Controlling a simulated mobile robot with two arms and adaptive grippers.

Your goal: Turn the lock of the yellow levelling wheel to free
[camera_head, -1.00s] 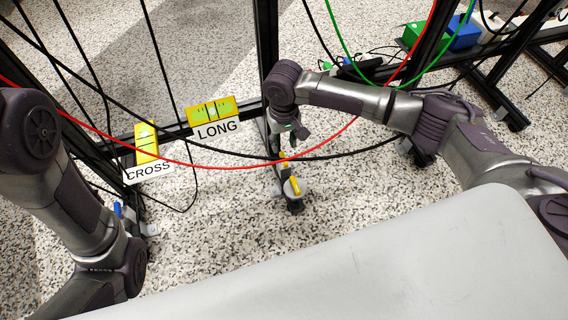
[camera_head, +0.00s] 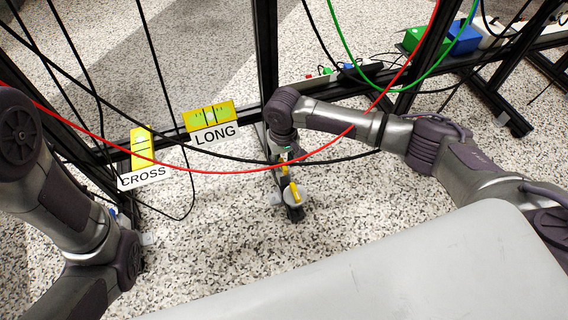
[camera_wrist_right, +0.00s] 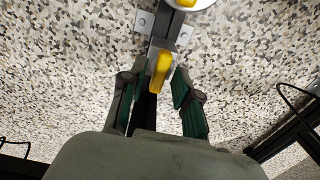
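The yellow levelling wheel (camera_head: 295,193) stands on the floor at the foot of the black frame post, with a white disc and yellow parts. In the right wrist view the edge of its white disc (camera_wrist_right: 192,3) shows at the top. A yellow lever (camera_wrist_right: 159,72) sticks out below it, between my fingertips. My right gripper (camera_wrist_right: 159,69) is open, one green-padded finger on each side of the lever. Whether either finger touches it I cannot tell. In the head view this gripper (camera_head: 284,153) comes down from above onto the wheel. My left gripper is out of view.
A red cable (camera_head: 225,172) and black cables hang across the frame near my right wrist. Yellow levels marked LONG (camera_head: 210,116) and CROSS (camera_head: 142,150) sit on the frame's lower bars. Green (camera_head: 426,40) and blue (camera_head: 465,38) boxes stand at the back right. Speckled floor is open around the wheel.

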